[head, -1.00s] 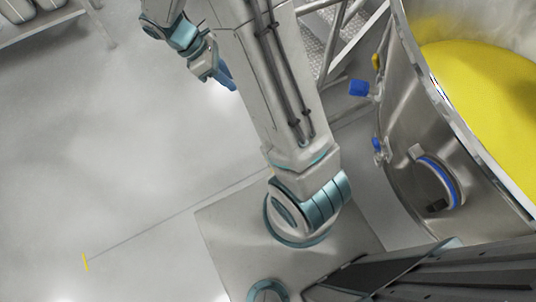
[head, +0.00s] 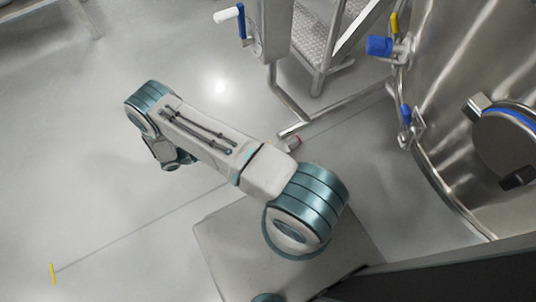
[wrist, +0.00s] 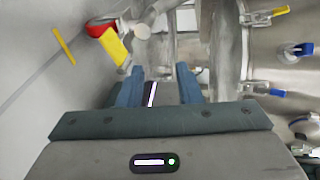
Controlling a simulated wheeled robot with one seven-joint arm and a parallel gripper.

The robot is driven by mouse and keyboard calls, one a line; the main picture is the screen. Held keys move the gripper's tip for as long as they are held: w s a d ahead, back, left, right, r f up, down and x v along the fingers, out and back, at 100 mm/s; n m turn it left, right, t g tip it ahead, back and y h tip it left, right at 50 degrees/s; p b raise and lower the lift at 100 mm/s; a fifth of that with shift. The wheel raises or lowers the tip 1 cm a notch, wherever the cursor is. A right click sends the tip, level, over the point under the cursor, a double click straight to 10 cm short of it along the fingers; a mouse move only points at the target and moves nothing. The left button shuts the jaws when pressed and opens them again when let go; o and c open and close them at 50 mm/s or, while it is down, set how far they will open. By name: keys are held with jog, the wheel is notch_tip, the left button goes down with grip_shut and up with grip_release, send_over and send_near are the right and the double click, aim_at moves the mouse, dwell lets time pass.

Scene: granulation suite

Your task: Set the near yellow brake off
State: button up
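A yellow pedal-like brake (wrist: 116,47) sticks out beside a red wheel (wrist: 100,27) at the upper left of the wrist view. My gripper (wrist: 158,82) is open and empty, its two blue-grey fingers apart, with the brake beyond and to the left of the left finger, not touching it. In the head view a red-tipped foot or caster (head: 296,141) shows on the floor just past my arm; I cannot make out a yellow brake there. My gripper's fingers are hidden under the arm's end in the head view.
A steel vessel (head: 460,90) with blue-handled clamps (head: 379,46) and a yellow handle (head: 394,22) stands at the right. A steel step frame (head: 325,40) and a column with a blue-and-white crank (head: 229,14) stand at the back. A yellow floor mark (head: 53,273) lies on open floor at the left.

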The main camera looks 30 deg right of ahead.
jog(key=s+d+f+n+t+h+b, duration=0.1)
jog(key=s+f+n+b, duration=0.15)
jog(key=f, duration=0.35)
jog(key=s+f+n+t+h+b, duration=0.1)
jog(key=f+n+t, duration=0.15)
jog(key=f, duration=0.35)
jog(key=shift+g, duration=0.45)
jog(key=d, duration=0.4)
jog(key=d+b, duration=0.1)
jog(key=d, duration=0.4)
jog(key=d+b, duration=0.1)
jog(key=d, duration=0.3)
jog(key=shift+w+d+r, duration=0.1)
jog(key=shift+w+d, duration=0.25)
jog(key=shift+d, duration=0.05)
grip_shut()
